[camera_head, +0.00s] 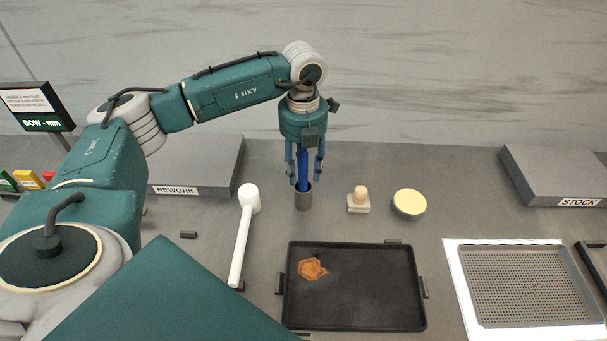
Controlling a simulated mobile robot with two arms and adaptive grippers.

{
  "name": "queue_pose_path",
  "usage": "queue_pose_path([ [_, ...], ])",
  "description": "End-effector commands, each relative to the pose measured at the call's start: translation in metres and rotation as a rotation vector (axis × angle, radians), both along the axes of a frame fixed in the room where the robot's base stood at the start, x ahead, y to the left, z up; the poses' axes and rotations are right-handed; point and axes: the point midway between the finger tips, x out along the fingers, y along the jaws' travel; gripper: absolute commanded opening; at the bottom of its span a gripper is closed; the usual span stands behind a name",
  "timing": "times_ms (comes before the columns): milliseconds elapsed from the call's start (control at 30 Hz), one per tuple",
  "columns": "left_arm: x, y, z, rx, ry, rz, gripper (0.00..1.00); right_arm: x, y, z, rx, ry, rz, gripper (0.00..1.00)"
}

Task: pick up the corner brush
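The top of the handle is hidden by the gripper's body. My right gripper is not in view.
A white long-handled tool (243,235) lies left of the cup. A beige knobbed block (359,202) and a round yellow-topped pad (409,204) are to the right. In front is a dark tray (390,310) with an orange-brown stain (312,268). A perforated panel (525,285) lies far right.

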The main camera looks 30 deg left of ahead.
Motion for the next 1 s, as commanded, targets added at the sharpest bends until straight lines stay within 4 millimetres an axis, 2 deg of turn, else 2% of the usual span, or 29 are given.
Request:
queue_pose_path([
  [33, -0.001, 0.000, -0.005, 0.001, 0.003, 0.001, 0.40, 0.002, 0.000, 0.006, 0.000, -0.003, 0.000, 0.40],
  [167, 0.000, 0.000, -0.017, 0.001, 0.000, 0.000, 0.40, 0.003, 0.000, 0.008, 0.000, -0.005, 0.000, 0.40],
  [400, 0.001, 0.000, -0.019, 0.000, -0.001, 0.000, 0.38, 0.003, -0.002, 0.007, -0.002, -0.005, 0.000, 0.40],
  [600, 0.000, 0.000, -0.019, 0.000, -0.001, 0.000, 0.00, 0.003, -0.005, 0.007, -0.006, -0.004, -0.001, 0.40],
  [1000, 0.001, 0.000, -0.018, 0.001, -0.002, 0.000, 0.00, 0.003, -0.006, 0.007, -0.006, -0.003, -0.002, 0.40],
])
